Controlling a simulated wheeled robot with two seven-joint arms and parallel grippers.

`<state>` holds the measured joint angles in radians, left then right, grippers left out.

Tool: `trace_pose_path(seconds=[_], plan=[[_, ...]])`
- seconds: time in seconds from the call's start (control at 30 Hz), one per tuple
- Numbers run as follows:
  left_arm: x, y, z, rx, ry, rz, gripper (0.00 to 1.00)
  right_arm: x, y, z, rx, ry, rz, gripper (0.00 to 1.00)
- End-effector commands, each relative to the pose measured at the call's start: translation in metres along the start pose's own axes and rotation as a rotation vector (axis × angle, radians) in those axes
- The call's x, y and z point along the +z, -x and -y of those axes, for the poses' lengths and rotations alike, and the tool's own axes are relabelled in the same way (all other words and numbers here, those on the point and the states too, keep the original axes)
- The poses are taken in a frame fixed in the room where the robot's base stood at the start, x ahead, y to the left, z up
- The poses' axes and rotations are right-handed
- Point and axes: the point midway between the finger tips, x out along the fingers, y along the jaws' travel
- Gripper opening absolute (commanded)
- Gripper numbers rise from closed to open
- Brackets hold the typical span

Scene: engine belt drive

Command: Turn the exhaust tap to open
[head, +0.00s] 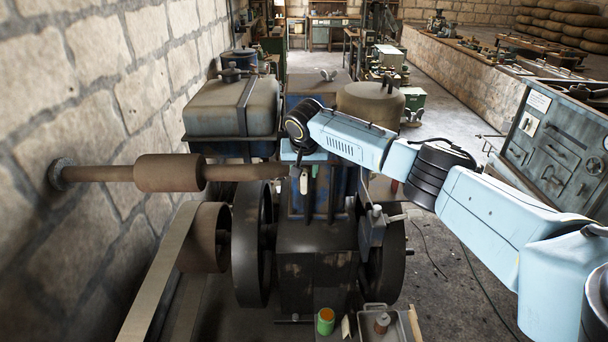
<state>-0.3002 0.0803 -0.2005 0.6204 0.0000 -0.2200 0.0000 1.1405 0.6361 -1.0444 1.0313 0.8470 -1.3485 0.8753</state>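The exhaust pipe (115,174) with its rust-brown silencer (169,172) runs from the left wall to the top of the dark engine (316,262). My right arm reaches in from the right, and its gripper (303,160) points down at the engine top, by the pipe's inner end. I cannot make out the exhaust tap; the gripper and wrist cover that spot. A small pale tag (304,184) hangs just below the gripper. The fingers are too small and hidden to tell whether they are open or shut, or touch anything. My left gripper is not in view.
A large flywheel (252,244) and a belt (160,272) on a pulley stand left of the engine. A tank (232,104) stands behind. A grey cabinet (560,150) stands right.

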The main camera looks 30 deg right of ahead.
Motion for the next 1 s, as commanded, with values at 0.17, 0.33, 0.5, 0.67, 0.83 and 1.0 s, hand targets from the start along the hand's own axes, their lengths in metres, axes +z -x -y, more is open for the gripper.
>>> trace_pose_path(seconds=[0.17,0.33,0.5,0.67,0.83,1.0], plan=[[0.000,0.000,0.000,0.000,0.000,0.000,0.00,0.001,-0.021,0.000,0.000,-0.001,0.002,0.40],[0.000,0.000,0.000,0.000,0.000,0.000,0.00,0.000,-0.030,0.000,0.000,0.001,0.000,0.40],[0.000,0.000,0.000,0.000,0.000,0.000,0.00,0.000,-0.031,0.000,-0.001,0.001,-0.001,0.40],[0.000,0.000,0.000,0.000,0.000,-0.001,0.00,0.000,-0.031,0.000,-0.001,0.001,-0.001,0.37],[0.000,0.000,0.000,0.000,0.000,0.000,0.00,0.000,-0.031,0.000,0.000,0.001,0.000,0.15],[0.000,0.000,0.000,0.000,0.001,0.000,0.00,0.000,-0.031,0.000,0.000,0.001,0.000,0.00]])
